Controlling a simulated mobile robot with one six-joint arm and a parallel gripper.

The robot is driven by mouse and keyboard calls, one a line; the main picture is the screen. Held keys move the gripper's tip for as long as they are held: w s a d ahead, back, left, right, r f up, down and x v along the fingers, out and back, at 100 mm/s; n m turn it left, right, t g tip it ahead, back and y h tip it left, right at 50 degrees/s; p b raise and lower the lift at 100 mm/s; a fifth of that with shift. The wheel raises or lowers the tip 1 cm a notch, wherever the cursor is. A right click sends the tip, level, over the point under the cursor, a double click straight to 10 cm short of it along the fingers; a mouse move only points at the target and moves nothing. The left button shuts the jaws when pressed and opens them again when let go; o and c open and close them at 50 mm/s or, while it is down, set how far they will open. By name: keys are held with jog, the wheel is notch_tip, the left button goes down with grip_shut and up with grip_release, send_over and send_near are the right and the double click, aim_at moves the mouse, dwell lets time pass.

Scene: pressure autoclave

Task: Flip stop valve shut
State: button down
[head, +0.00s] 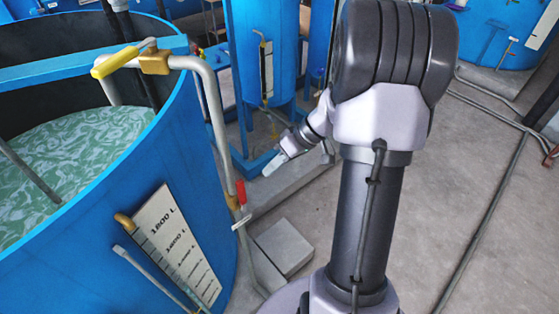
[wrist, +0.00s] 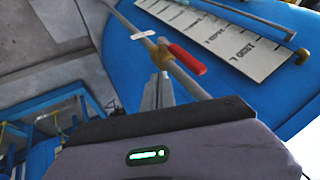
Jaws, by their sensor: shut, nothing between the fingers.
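A red-handled valve (head: 241,192) sits on the grey pipe beside the large blue tank. Its red lever (wrist: 185,59) lies roughly along the pipe, and its brass body (wrist: 158,52) shows in the wrist view. A second valve with a yellow lever (head: 115,62) is at the pipe's top, over the tank rim. Which one is the stop valve is not labelled. My gripper (head: 272,168) is shut and empty, to the right of the red valve in the head view. In the wrist view, my gripper's fingertips (wrist: 161,77) point toward the brass body; contact cannot be told.
The open blue tank (head: 215,262) holds greenish liquid and carries a white volume scale (head: 180,240). The grey pipe (head: 215,110) runs down its side. A grey block (head: 285,247) lies on the floor near the pipe. Another blue tank (head: 258,60) stands behind. Floor at right is mostly clear.

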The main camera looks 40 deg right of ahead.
aim_at(242, 197)
jog(key=a, duration=0.1)
jog(key=a+f, duration=0.1)
jog(key=a, duration=0.1)
jog(key=w+a+f, duration=0.1)
jog(key=a, duration=0.1)
jog(key=shift+a+f, duration=0.2)
dwell(0.3)
